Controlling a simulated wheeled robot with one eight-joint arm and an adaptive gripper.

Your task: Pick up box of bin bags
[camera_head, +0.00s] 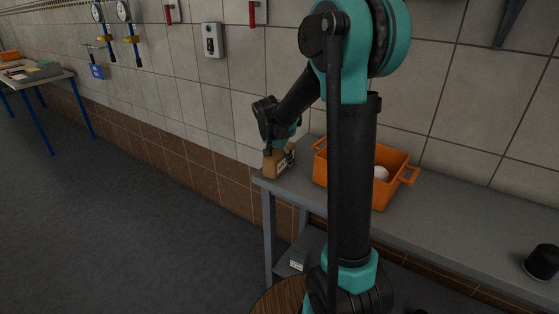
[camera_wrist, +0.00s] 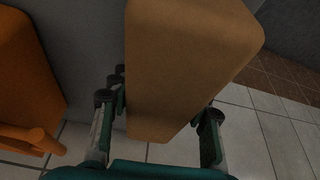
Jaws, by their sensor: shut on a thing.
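The box of bin bags (camera_head: 272,165) is a small brown box at the left end of the grey bench, beside the orange crate. In the wrist view the box (camera_wrist: 185,60) fills the middle as a plain tan block. My gripper (camera_wrist: 160,125) has one finger on each side of it and is shut on it. In the head view my gripper (camera_head: 280,152) reaches down at the box from above. I cannot tell whether the box still touches the bench.
An orange crate (camera_head: 338,178) with a white item (camera_head: 381,173) inside stands just right of the box. A dark round object (camera_head: 543,262) sits further right on the grey bench (camera_head: 450,215). The tiled wall (camera_head: 225,115) is close behind. Open floor lies to the left.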

